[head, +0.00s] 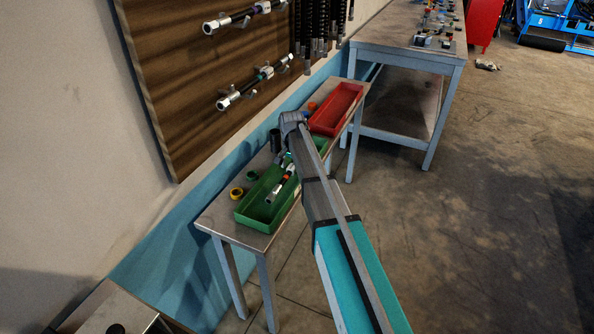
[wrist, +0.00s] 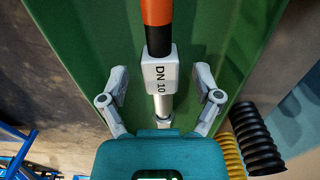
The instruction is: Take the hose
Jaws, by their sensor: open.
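The hose (wrist: 158,75) lies in a green tray (wrist: 85,40). In the wrist view it has an orange and black section at the top, a pale block marked "DN 10" and a metal end. My gripper (wrist: 160,98) is open, its two fingers on either side of the block with gaps between. In the head view the hose (head: 285,183) shows partly in the green tray (head: 258,222) on a narrow bench. My arm hides part of the tray and the gripper's fingers there.
A red tray (head: 338,108) stands farther along the narrow bench (head: 218,212). A yellow ring (head: 237,193) sits beside the green tray. A wooden board (head: 170,80) with mounted hoses hangs on the wall. A larger table (head: 400,52) stands behind.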

